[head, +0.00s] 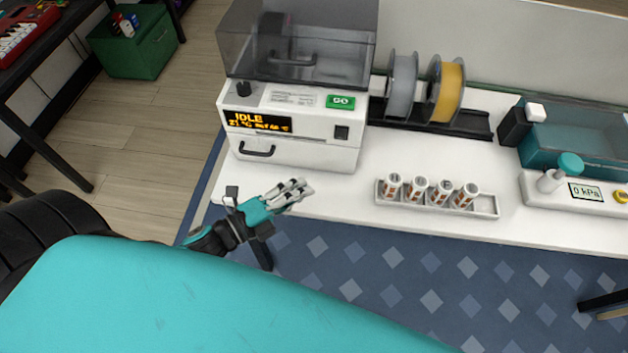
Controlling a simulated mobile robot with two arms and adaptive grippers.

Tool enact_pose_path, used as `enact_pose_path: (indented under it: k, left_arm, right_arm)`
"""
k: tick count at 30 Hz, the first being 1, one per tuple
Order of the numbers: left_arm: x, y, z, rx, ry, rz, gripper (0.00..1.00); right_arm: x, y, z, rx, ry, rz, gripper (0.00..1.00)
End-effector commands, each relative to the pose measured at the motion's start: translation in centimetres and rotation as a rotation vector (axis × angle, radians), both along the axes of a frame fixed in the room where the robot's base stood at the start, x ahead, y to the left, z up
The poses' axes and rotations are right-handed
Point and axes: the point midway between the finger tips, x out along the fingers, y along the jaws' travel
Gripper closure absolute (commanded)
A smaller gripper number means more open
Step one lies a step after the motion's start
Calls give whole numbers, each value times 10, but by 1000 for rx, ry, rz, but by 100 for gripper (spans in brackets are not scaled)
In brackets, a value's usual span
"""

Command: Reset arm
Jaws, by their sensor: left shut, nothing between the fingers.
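My left gripper (300,189) shows in the head view near the front left edge of the white workbench (330,190). Its fingers are together and hold nothing. It points right, in front of the white machine (290,150) and apart from the bottles. My right gripper is not in view.
The machine has a smoky lid, an IDLE display and a green GO button (340,102). A tray (400,208) holds several small bottles. Grey (403,85) and yellow (447,90) spools stand behind. A teal-lidded chamber (575,145) is at right. A green crate (135,45) sits on the floor.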

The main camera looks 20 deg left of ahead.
Motion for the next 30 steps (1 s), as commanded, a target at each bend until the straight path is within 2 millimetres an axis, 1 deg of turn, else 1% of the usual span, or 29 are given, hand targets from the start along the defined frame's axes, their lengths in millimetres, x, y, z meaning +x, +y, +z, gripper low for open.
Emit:
enact_pose_path:
  k: [6,9,16,22,26,28,30]
  left_arm:
    - [-6,4,0,1,-2,-1,100]
    - [-6,4,0,1,-2,-1,100]
    - [-6,3,0,0,-1,-1,100]
    - [-4,5,0,-8,10,16,100]
    - [8,15,0,-82,98,135,100]
    - [16,26,-2,-160,188,249,100]
    - [20,38,-8,-261,304,382,100]
  right_arm:
    - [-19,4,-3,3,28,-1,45]
    - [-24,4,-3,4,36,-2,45]
    - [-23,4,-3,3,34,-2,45]
    - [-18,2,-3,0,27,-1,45]
    - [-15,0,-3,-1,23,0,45]
    - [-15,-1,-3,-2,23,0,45]
    - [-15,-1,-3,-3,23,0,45]
